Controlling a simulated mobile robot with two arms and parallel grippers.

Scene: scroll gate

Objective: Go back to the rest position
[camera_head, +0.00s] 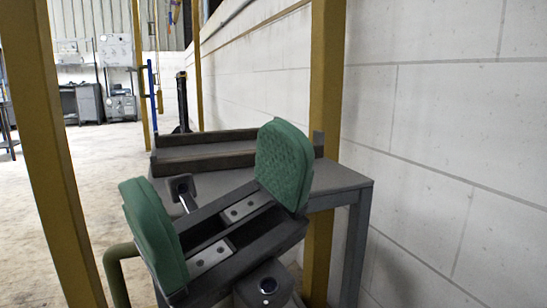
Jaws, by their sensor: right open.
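My right gripper (214,190) fills the lower middle of the head view. Its two green padded fingers stand wide apart, and I see nothing gripped between them. A grey table (340,178) is behind it, partly hidden by the gripper. A small dark grey block on a stem (181,187) shows between the fingers; I cannot tell what it belongs to. My left gripper is not in view.
A dark long holder (205,158) lies on the table. Yellow posts stand at left (52,150) and right (324,90), close to the gripper. A white block wall (450,130) runs along the right. Open concrete floor (100,165) lies to the left, with cabinets (88,103) far back.

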